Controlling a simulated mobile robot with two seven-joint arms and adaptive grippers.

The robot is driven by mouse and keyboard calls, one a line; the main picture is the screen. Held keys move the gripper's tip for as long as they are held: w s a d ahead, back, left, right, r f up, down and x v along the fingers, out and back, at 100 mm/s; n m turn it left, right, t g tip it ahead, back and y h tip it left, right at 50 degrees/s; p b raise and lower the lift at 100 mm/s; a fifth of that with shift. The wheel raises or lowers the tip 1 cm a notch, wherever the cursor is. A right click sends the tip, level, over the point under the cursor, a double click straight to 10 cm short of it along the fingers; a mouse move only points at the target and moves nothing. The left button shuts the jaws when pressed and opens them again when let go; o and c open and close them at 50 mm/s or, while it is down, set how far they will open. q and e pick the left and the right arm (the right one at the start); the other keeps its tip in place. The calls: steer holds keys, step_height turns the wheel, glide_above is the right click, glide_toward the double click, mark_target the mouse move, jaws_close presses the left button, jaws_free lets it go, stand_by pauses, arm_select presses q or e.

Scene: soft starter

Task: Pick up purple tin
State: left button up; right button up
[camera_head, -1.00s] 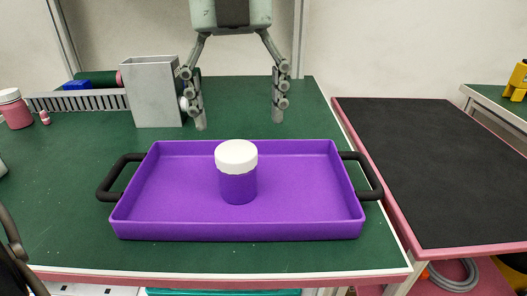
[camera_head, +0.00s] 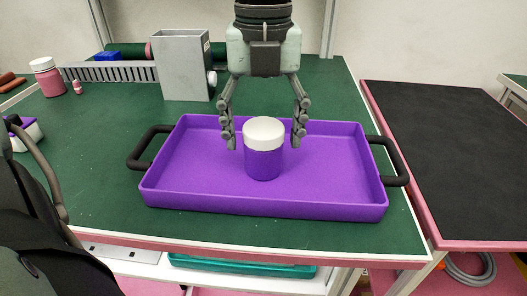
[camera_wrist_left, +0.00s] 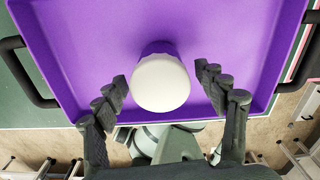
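The purple tin (camera_head: 263,167) with a white lid stands upright in the purple tray (camera_head: 340,205). My left gripper (camera_head: 264,143) is open, with one finger on each side of the tin at about lid height. A gap shows between each finger and the tin in the head view. In the left wrist view the tin's purple side (camera_wrist_left: 158,47) shows beyond its white lid, between the open fingers (camera_wrist_left: 161,77). My right gripper is not in view.
The tray has black handles (camera_head: 390,160) and stands on a green-topped table (camera_head: 110,150). A grey box (camera_head: 184,68) stands behind. A pink jar (camera_head: 48,78) is at the back left. A black-topped table (camera_head: 450,150) is at the right.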

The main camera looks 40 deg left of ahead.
arm_select(q)
steer(key=c, duration=1.2)
steer(key=shift+o, duration=0.2)
